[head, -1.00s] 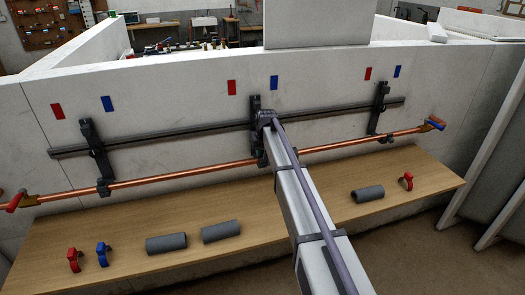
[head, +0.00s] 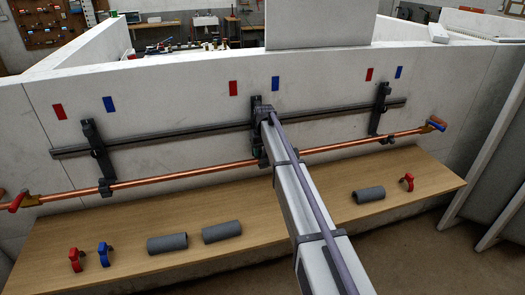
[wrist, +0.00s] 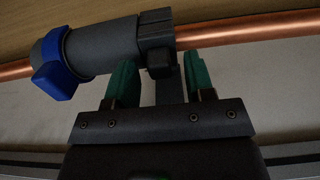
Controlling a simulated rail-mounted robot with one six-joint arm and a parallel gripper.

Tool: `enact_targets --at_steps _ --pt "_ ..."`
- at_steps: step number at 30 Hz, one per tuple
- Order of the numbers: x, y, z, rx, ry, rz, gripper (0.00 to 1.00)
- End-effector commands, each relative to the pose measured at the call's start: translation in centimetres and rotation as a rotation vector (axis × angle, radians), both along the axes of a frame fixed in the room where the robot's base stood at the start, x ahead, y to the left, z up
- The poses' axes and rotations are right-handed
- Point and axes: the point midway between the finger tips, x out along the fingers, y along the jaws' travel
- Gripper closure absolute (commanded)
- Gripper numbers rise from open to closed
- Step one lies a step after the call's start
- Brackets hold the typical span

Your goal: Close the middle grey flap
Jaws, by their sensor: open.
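My gripper (wrist: 161,78) is open in the wrist view, its two green fingers apart on either side of a dark upright bracket stem. The dark grey clamp piece, likely the middle grey flap (wrist: 155,27), sits at the copper pipe (wrist: 240,32), just beyond the fingertips. Whether it is fully shut cannot be told. A grey sleeve (wrist: 98,45) with a blue clip (wrist: 52,70) is on the pipe to its left. In the head view the middle bracket (head: 256,102) shows only in part; my arm hides the gripper and most of the flap.
Left bracket (head: 94,150) and right bracket (head: 379,105) stand on the wall rail. The wooden bench (head: 130,220) below holds grey sleeves (head: 222,232), a loose blue clip (head: 104,254) and red clips (head: 75,259).

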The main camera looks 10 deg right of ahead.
Motion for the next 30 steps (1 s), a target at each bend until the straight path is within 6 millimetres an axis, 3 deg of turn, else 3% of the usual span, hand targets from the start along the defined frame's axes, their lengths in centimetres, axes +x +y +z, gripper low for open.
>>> enact_targets --at_steps 5,12,15,27,29,30 --pt "-0.3 0.0 3.1 0.0 0.0 0.0 0.51" --pt "-1.0 -0.1 9.1 0.0 0.0 0.0 0.51" --pt "-1.2 -0.1 10.6 0.0 0.0 0.0 0.51" --pt "-1.4 -0.2 10.6 0.001 0.006 -0.012 0.51" --pt "-3.2 -0.2 10.5 0.001 0.018 -0.026 0.51" --pt "-5.2 -0.2 10.5 0.001 0.026 -0.035 0.51"
